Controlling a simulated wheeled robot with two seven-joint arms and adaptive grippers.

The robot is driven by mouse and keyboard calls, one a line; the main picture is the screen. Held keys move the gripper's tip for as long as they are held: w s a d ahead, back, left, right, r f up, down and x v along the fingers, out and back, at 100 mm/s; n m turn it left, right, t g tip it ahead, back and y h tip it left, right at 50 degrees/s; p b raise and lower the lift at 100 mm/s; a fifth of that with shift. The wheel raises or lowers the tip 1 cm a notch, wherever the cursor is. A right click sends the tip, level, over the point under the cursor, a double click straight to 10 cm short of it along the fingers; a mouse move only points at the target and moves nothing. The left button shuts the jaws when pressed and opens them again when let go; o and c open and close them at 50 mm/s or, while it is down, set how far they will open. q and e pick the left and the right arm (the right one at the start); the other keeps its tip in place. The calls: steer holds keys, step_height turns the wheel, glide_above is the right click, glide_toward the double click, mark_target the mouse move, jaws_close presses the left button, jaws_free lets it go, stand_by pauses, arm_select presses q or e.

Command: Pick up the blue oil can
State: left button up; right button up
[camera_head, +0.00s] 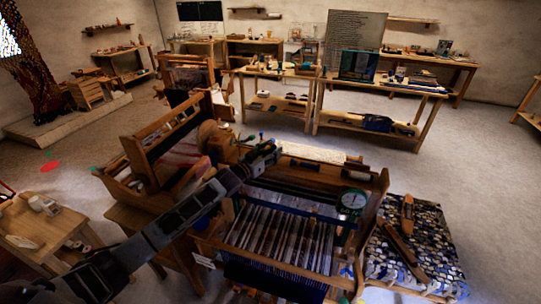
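My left arm reaches in from the lower left across the loom area. My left gripper (272,150) is at its far end, over the back of the wooden loom (290,175). Whether its fingers are open or shut is too small and dark to tell. A tiny blue thing (262,134) shows just beyond the gripper; it may be the blue oil can, but its shape is not clear. I cannot tell whether the gripper touches it. My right gripper is not in view.
A round dial (352,199) sits at the loom's right side. A rag-covered bench (430,250) with wooden tools stands at the right. A low table (30,235) is at the left. Shelved workbenches (365,127) stand behind; open floor lies between.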

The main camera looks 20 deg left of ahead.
mark_target(270, 145)
arm_select(q)
steer(key=c, duration=0.4)
steer(key=shift+r, duration=0.1)
steer(key=shift+r+b, duration=0.6)
steer(key=shift+r, duration=4.35)
steer(key=o, duration=0.6)
steer(key=shift+c, duration=0.2)
steer(key=c, duration=0.6)
steer(key=shift+o, duration=0.2)
steer(key=shift+a+r, duration=0.1)
